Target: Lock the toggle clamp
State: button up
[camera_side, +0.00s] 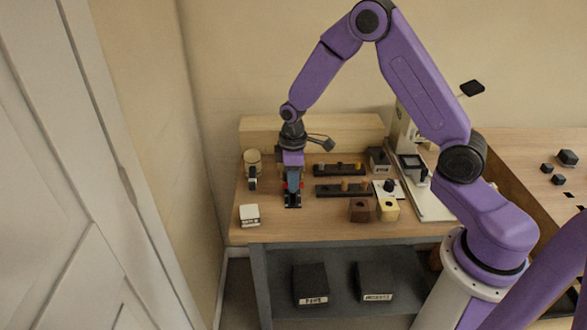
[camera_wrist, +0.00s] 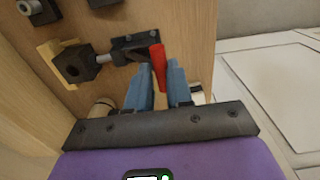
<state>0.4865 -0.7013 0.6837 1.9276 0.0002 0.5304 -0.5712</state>
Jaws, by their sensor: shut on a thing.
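The toggle clamp has a dark metal body (camera_wrist: 135,48) and a red handle (camera_wrist: 158,66), seen in the wrist view. A dark arm runs left from the body to a dark block (camera_wrist: 76,66) with a pale wooden piece beside it. My gripper (camera_wrist: 165,78) has its two blue fingers on either side of the red handle and is shut on it. The handle's lower end is partly hidden between the fingers. In the side view my gripper (camera_side: 293,182) points down over the clamp's black base (camera_side: 292,203), near the left of the bench, and hides most of the clamp.
On the wooden bench (camera_side: 290,231), a white block (camera_side: 249,215) lies front left and a pale cylindrical item (camera_side: 252,158) stands behind it. Black racks with pegs (camera_side: 342,190) and brown (camera_side: 359,209) and yellow (camera_side: 388,208) blocks lie right of the clamp. The front middle is clear.

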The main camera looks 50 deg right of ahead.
jog(key=shift+s+a+f, duration=0.2)
jog(key=shift+s+f, duration=0.05)
jog(key=shift+f, duration=0.15)
jog(key=shift+o, duration=0.2)
jog(key=shift+s+a+f, duration=0.35)
jog(key=shift+f, duration=0.4)
jog(key=shift+s+a+f, duration=0.15)
jog(key=shift+s+f, duration=0.05)
jog(key=shift+f, duration=0.2)
jog(key=o, duration=0.6)
jog(key=shift+r, duration=0.1)
jog(key=shift+r, duration=3.5)
